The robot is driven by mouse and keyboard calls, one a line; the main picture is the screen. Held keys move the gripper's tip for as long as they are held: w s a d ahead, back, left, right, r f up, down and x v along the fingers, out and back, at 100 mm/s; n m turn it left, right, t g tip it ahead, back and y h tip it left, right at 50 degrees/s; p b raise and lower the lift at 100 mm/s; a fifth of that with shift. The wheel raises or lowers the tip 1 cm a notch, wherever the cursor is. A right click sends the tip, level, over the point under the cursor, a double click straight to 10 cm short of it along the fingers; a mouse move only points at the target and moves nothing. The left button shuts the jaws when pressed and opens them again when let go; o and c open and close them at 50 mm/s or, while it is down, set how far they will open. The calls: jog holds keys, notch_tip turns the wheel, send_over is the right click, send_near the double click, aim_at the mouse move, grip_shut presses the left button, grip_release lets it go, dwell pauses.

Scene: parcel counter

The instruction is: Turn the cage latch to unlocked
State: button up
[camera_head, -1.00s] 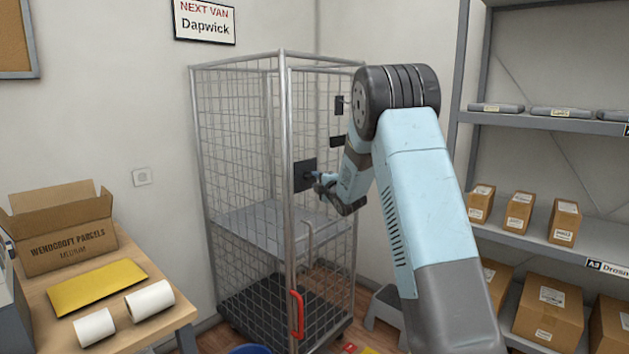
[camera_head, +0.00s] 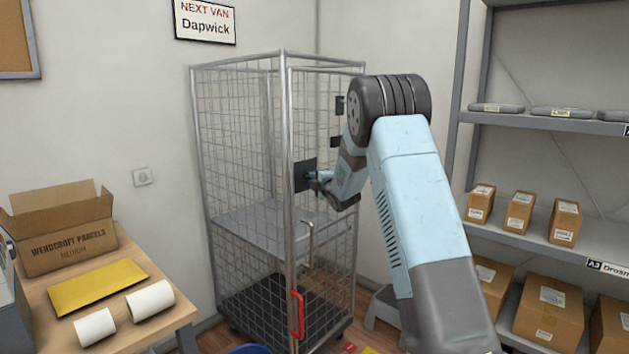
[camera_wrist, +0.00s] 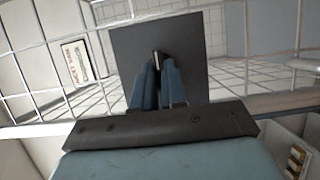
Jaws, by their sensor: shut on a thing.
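The wire cage (camera_head: 245,130) stands in the corner of the room, a grey shelf inside it. Its latch (camera_head: 304,175) has a dark square plate on the front of the cage; the plate also fills the middle of the wrist view (camera_wrist: 190,50). My gripper (camera_head: 316,178) is at the plate, and in the wrist view its blue fingers (camera_wrist: 156,80) are shut on a small latch handle (camera_wrist: 157,58). Most of the handle is hidden between the fingers, so I cannot tell which way it points.
A red handle (camera_head: 297,313) sits low on the cage's front post. A table with an open carton (camera_head: 70,230), yellow envelope (camera_head: 97,287) and white rolls (camera_head: 150,299) is at left. Shelving (camera_head: 560,245) with parcels stands at right. A grey step stool (camera_head: 385,305) is behind my arm.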

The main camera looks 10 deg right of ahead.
jog(key=shift+f+m, duration=0.1)
jog(key=shift+m, duration=0.3)
grip_shut()
jog(key=shift+w+d+r+m+g+y, duration=0.15)
jog(key=shift+m+g+y, duration=0.65)
jog(key=shift+m, duration=1.25)
jog(key=shift+d+r+m+g+y, duration=0.1)
jog(key=shift+m+g+y, duration=0.25)
jog(key=shift+m+g, duration=1.35)
jog(key=shift+w+d+r+m+g+y, duration=0.15)
jog(key=shift+m+g+y, duration=0.5)
jog(key=shift+m, duration=1.7)
jog(key=shift+s+f, duration=0.1)
jog(key=o, duration=0.7)
grip_release()
jog(key=shift+c, duration=0.2)
